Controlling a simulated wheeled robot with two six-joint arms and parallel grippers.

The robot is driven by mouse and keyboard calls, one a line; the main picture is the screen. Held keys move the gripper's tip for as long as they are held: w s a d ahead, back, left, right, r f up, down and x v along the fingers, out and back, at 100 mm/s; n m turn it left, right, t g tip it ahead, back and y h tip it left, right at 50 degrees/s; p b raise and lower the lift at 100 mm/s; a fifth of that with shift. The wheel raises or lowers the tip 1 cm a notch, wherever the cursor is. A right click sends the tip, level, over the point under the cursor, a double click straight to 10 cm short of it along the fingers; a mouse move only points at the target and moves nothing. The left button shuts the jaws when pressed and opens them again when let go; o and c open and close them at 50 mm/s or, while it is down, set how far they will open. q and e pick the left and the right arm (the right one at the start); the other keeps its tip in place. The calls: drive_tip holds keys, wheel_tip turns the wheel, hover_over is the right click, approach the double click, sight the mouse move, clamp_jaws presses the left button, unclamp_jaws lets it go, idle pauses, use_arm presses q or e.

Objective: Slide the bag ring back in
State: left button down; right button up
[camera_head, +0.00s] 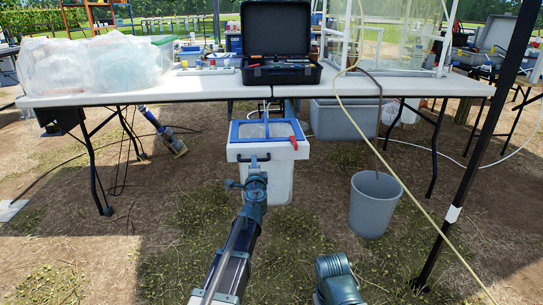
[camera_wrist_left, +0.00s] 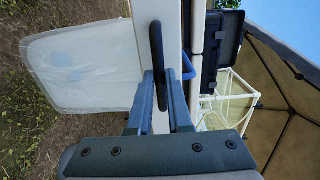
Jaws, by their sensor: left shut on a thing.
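The bag ring (camera_head: 267,150) is a white-edged top with a blue frame, lying level over a white bin body (camera_head: 276,182) in front of the long table. A black bar handle (camera_head: 262,158) is on its near face. A red clip (camera_head: 294,142) sits at its right side. My left gripper (camera_head: 255,176) comes from the near side and is shut on the handle. In the left wrist view the handle (camera_wrist_left: 156,52) stands between the fingers (camera_wrist_left: 161,92) against the white face. The pale bin wall (camera_wrist_left: 80,65) shows at left.
The long white table (camera_head: 150,94) stands behind the bin, with a black open case (camera_head: 277,45) and clear bags (camera_head: 95,62) on it. A grey bucket (camera_head: 375,205) stands at right. A hose (camera_head: 400,175) and a dark pole (camera_head: 470,165) cross the right side. Ground at left is mostly clear.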

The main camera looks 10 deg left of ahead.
use_arm(q)
approach(253, 129)
drive_tip(key=shift+w+a, duration=0.15)
idle(1.3)
drive_tip(key=shift+x, duration=4.55)
drive_tip(key=c, duration=0.8)
unclamp_jaws()
drive_tip(key=shift+o, duration=0.2)
drive_tip(key=v, duration=1.4)
